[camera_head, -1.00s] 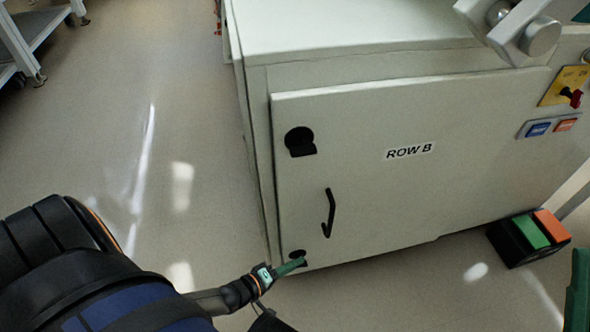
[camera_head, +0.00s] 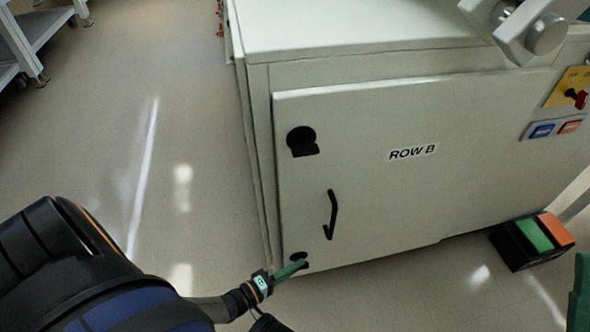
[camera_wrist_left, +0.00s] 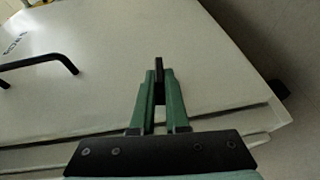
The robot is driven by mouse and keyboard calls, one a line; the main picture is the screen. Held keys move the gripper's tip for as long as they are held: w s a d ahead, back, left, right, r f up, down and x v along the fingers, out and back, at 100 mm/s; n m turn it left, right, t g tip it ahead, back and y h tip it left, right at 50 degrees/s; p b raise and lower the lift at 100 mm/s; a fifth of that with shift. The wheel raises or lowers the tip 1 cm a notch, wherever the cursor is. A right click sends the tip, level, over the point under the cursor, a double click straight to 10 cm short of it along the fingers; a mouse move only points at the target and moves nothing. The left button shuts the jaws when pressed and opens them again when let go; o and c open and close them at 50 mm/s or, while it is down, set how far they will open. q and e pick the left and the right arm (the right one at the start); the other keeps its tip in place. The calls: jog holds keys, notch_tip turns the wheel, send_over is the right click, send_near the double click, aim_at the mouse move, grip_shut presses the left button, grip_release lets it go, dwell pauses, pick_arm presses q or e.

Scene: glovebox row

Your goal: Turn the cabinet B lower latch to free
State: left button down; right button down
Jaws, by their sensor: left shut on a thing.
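Cabinet B is a pale cabinet whose door (camera_head: 410,205) bears a ROW B label (camera_head: 413,152) and looks closed. The lower latch (camera_head: 298,256) is a small black piece at the door's bottom left corner, partly hidden by my left gripper (camera_head: 303,264). In the left wrist view, the green fingers of my left gripper (camera_wrist_left: 159,90) are shut on the latch's black tab (camera_wrist_left: 159,69). The upper latch (camera_head: 302,141) is black, at the door's upper left. A black door handle (camera_head: 330,215) stands between the latches; it also shows in the wrist view (camera_wrist_left: 45,62). My right gripper is not clearly in view.
A black box with green and orange tops (camera_head: 532,240) stands on the floor at right. A yellow panel with a red switch (camera_head: 571,90) is at upper right. The floor (camera_head: 120,150) left of the cabinet is clear. A shelf (camera_head: 30,45) stands at far left.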

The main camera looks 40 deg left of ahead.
pick_arm(q)
jog(key=shift+d, duration=0.1)
jog(key=c, duration=0.9)
grip_release()
jog(key=shift+r+g, duration=0.1)
jog(key=shift+g, duration=0.2)
